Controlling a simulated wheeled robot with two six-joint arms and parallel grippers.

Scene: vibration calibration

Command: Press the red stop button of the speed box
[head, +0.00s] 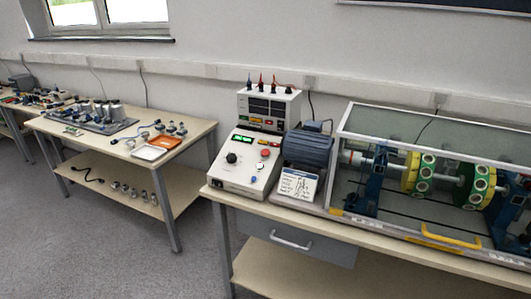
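The speed box (240,166) is a light grey console with a sloped front, standing at the left end of the near bench. Its panel shows a lit green display (243,139), a black knob (231,158), a red button (265,153), a white button below it and a small blue part lower down. The red button is on the right side of the panel, and nothing covers it. Neither of my grippers shows in the head view.
A meter box (268,106) with plugged leads stands behind the speed box. A blue motor (307,148) and a caged rotor rig (430,180) fill the bench to the right. A card (298,184) leans before the motor. Another bench (120,150) stands left, beyond a floor gap.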

